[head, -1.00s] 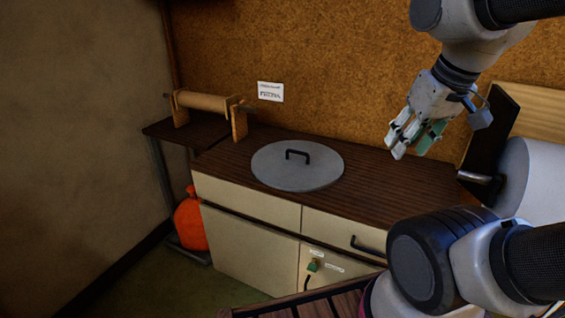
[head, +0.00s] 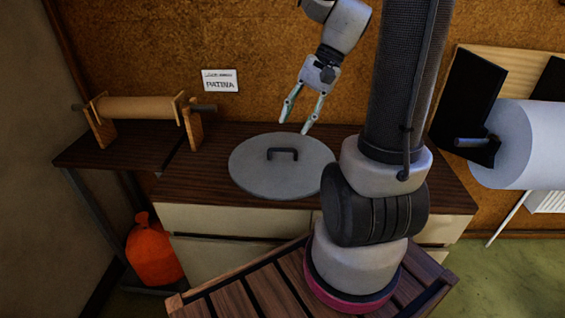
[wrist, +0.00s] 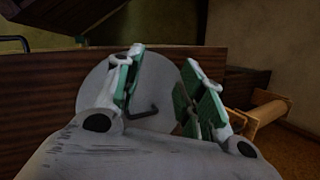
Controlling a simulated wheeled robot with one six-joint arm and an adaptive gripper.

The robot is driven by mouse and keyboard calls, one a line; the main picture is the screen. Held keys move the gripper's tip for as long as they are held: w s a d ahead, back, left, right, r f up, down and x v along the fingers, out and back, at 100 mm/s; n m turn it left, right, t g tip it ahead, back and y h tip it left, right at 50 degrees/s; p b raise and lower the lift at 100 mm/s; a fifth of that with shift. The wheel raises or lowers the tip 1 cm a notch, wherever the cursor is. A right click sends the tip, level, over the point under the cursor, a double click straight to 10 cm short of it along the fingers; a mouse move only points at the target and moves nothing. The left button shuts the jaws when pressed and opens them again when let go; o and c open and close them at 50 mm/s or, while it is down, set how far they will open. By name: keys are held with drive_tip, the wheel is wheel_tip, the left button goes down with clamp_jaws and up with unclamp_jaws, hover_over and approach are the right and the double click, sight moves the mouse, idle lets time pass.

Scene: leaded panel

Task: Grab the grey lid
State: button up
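The grey lid (head: 250,177) is a flat round disc with a black bar handle (head: 283,153), lying on the dark wooden cabinet top. My gripper (head: 298,117) is above the lid, over its back right side, with its fingers pointing down and apart. Nothing is between them. In the wrist view the lid (wrist: 92,92) lies beyond my gripper (wrist: 165,80), and its handle (wrist: 145,112) shows in the gap between the green-padded fingers. The left finger hides part of the lid.
A roller on wooden stands (head: 140,107) is on a side table at the left. An orange sack (head: 153,250) is below it. A large white roll (head: 530,145) is at the right. A slatted wooden surface (head: 235,292) is in front. A PATINA sign (head: 220,80) is on the wall.

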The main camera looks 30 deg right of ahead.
drive_tip(key=w+d+f+m+t+y, duration=0.2)
drive_tip(key=w+d+f+m+y, duration=0.2)
drive_tip(key=w+f+m, duration=0.25)
drive_tip(key=m+t+y, duration=0.2)
drive_tip(key=m+t, duration=0.3)
drive_tip(key=m, duration=0.4)
approach(282, 150)
drive_tip(key=shift+w+a+f+n, duration=0.15)
drive_tip(key=shift+w+a, duration=0.2)
drive_tip(key=shift+w, duration=0.15)
drive_tip(key=shift+w+a+f+n, duration=0.15)
drive_tip(key=shift+w+a, duration=0.15)
drive_tip(key=shift+w, duration=0.2)
drive_tip(key=shift+w+a+f, duration=0.1)
drive_tip(key=shift+w+f, duration=0.05)
drive_tip(key=shift+f, duration=0.1)
drive_tip(key=x, duration=0.7)
drive_tip(key=shift+a+f, duration=0.15)
clamp_jaws()
